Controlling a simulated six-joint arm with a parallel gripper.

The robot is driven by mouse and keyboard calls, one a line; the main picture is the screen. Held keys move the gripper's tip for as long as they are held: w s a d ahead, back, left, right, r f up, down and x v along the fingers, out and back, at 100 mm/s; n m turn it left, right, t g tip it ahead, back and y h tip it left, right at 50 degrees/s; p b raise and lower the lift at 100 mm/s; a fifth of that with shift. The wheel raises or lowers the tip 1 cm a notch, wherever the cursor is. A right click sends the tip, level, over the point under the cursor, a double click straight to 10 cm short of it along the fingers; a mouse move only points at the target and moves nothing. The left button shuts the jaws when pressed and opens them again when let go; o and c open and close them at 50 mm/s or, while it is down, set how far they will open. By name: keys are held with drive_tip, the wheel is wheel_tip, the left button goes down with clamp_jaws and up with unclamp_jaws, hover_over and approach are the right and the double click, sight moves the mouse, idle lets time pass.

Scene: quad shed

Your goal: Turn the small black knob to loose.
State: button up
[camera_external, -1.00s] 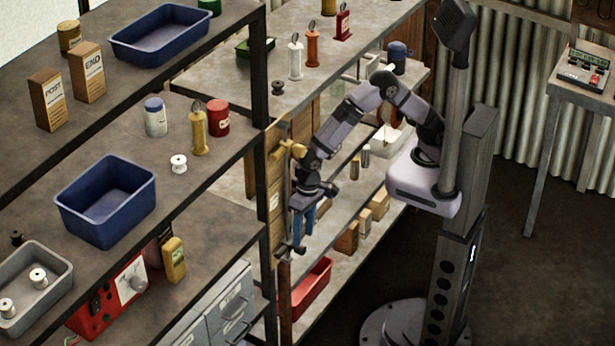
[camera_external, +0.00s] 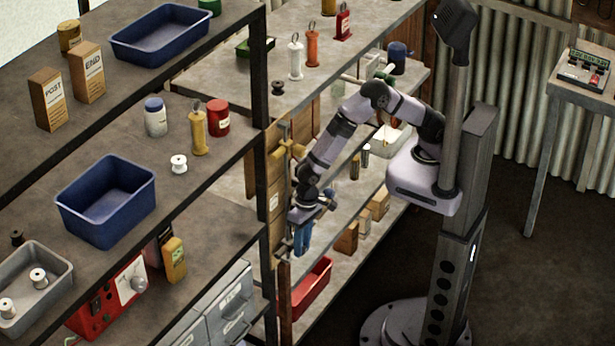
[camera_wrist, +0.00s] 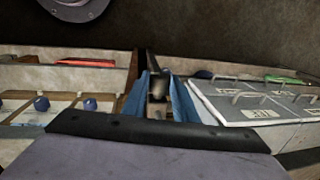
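My gripper (camera_external: 302,240) has blue fingers and points down beside the upright post at the shelf's end, below a yellow fitting. In the wrist view my gripper (camera_wrist: 160,88) is open, with a gap between its two blue fingers. A small dark rounded piece (camera_wrist: 158,86), which looks like the black knob, shows in that gap in front of a dark upright. I cannot tell whether either finger touches it. In the external view a dark fitting (camera_external: 284,250) shows at the post beside the fingers, partly hidden by them; the knob's setting cannot be read.
The yellow fitting (camera_external: 288,150) sits higher on the post. A red tray (camera_external: 312,287) lies on the low shelf below my gripper. Grey drawers (camera_wrist: 255,100) with handles stand close on the right in the wrist view. The floor around my base is clear.

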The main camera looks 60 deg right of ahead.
drive_tip(key=shift+r+h+p, duration=0.15)
drive_tip(key=shift+h+p, duration=0.15)
drive_tip(key=shift+p, duration=0.3)
drive_tip(key=shift+a+h+p, duration=0.1)
drive_tip(key=shift+h+p, duration=0.2)
drive_tip(key=shift+a+h+p, duration=0.2)
drive_tip(key=shift+h+p, duration=0.15)
drive_tip(key=shift+h, duration=0.35)
drive_tip(key=shift+a+f+h+b, duration=0.15)
drive_tip(key=shift+f+h+b, duration=0.05)
drive_tip(key=shift+h+b, duration=0.45)
drive_tip(key=shift+a+f+h+b, duration=0.15)
drive_tip(key=shift+h+b, duration=0.25)
drive_tip(key=shift+h, duration=0.35)
drive_tip(key=shift+r+h+b, duration=0.15)
drive_tip(key=shift+h+b, duration=0.35)
drive_tip(key=shift+b, duration=0.1)
drive_tip(key=o, duration=1.1)
drive_tip(key=shift+r, duration=0.1)
